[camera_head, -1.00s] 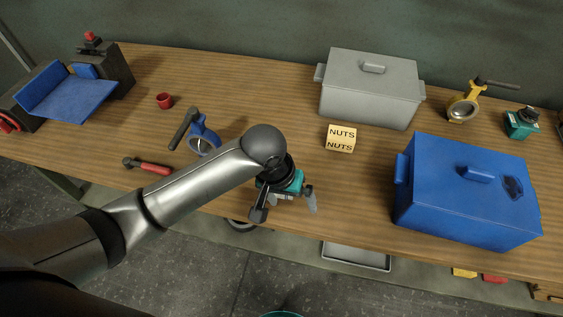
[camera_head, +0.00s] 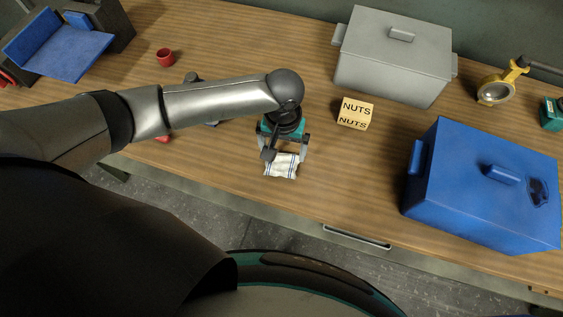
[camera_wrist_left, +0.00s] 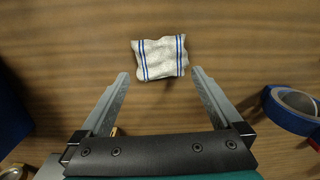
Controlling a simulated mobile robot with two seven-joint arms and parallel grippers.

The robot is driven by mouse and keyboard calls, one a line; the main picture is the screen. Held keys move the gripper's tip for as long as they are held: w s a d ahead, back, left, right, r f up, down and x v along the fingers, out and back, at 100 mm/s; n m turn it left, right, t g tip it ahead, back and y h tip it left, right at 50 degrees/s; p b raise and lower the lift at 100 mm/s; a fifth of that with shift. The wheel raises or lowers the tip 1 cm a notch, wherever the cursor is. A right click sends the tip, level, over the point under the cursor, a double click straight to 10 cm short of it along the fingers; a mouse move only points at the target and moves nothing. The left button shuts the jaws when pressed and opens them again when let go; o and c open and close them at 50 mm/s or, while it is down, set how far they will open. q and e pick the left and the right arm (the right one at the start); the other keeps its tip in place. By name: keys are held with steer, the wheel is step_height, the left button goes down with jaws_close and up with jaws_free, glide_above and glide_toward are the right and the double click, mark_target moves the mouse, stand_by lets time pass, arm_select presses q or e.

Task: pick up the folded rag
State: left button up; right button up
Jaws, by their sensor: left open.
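The folded rag (camera_head: 282,166) is white with blue stripes and lies flat on the wooden bench near its front edge. In the left wrist view the rag (camera_wrist_left: 160,58) lies just beyond the fingertips, roughly centred between them. My left gripper (camera_head: 285,153) is open and empty above the bench, beside the rag in the head view. Its two fingers also show in the left wrist view (camera_wrist_left: 160,74), spread wide on either side. My right gripper is not in view.
A yellow NUTS box (camera_head: 355,113), a grey lidded bin (camera_head: 392,62) and a blue lidded box (camera_head: 482,190) stand to the right. A red cup (camera_head: 165,57) stands at the left. A blue ring (camera_wrist_left: 292,108) lies right of the fingers in the wrist view.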

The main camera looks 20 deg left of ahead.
mark_target(280, 166)
arm_select(q)
steer(key=shift+s+f, duration=0.2)
steer(key=shift+f, duration=0.35)
steer(key=f, duration=0.1)
steer(key=s+f, duration=0.1)
steer(key=f, duration=0.1)
steer(key=shift+a+f, duration=0.1)
steer(key=shift+f, duration=0.15)
steer(key=shift+f+b, duration=0.3)
steer(key=shift+f, duration=0.25)
steer(key=c, duration=1.1)
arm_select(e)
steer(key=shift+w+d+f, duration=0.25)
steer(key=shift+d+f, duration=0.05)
arm_select(q)
steer(key=shift+r, duration=0.15)
step_height(280, 166, up, 20)
steer(key=p, duration=0.3)
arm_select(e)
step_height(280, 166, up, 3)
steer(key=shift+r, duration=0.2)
